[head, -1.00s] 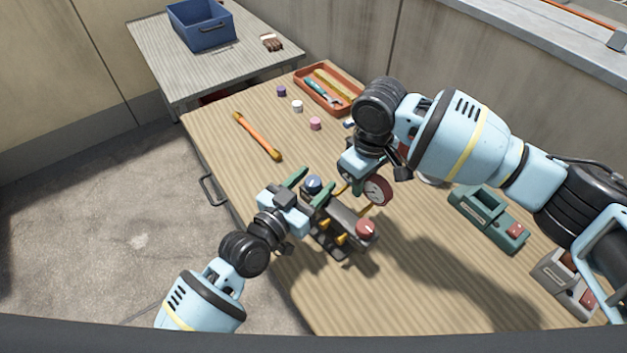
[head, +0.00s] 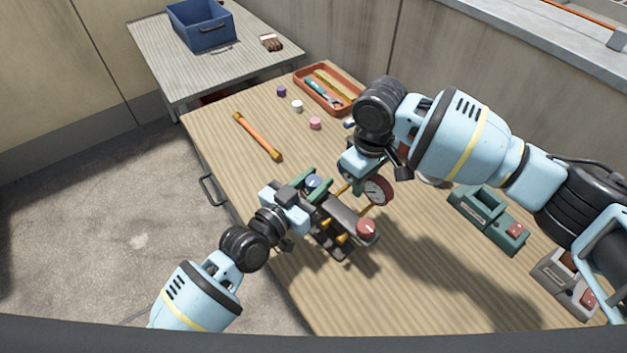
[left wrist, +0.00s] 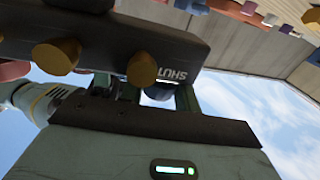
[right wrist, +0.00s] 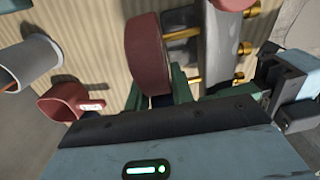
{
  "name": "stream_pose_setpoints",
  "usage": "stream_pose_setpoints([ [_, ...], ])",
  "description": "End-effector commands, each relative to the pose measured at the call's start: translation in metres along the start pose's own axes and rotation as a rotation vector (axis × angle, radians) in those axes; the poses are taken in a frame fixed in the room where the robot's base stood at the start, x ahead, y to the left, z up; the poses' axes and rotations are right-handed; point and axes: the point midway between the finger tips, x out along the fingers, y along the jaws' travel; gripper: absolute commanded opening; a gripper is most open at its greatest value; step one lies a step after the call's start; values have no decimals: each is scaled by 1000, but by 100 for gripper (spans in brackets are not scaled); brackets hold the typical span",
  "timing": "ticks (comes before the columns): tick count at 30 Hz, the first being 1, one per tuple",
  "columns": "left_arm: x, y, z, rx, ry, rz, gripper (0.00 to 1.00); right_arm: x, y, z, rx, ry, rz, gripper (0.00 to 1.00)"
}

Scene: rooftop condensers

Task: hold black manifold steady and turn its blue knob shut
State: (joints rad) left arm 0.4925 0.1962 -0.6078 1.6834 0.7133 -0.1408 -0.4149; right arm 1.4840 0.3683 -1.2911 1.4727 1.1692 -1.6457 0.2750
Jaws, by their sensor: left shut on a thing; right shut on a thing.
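The black manifold (head: 343,215) is held over the wooden table, with yellow fittings, a red knob (head: 367,229) and a red-rimmed gauge (head: 377,190). Its blue knob (head: 314,182) is at the far left end. My left gripper (head: 315,187) is shut on the blue knob; in the left wrist view the knob (left wrist: 160,92) shows between the fingers, beside the word SHUT on the manifold (left wrist: 120,45).
An orange tray (head: 345,108) of tools, small caps (head: 315,124) and an orange bar (head: 257,137) lie farther back. Green (head: 490,222) and grey (head: 563,283) devices stand at right. A blue crate (head: 203,25) is on the back table. The table's front is clear.

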Motion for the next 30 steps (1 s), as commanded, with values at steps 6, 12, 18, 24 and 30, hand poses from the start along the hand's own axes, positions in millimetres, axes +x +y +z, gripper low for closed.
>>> stream_pose_setpoints([
  [6, 3, 5, -6, 7, 8, 99, 9, -1, -2, -1, -2, 4, -2, 0],
  [12, 4, 8, -8, 3, 10, 169, 9, 0, -3, -2, -4, 6, -3, 0],
  [18, 4, 9, -9, 1, 10, 228, 9, 0, -5, -3, -5, 7, -5, 0],
  [24, 4, 9, -8, -2, 6, 287, 9, 0, -6, -3, -7, 8, -6, 0],
  [30, 3, 8, -6, -3, 1, 344, 9, 0, -6, -3, -7, 7, -8, 0],
])
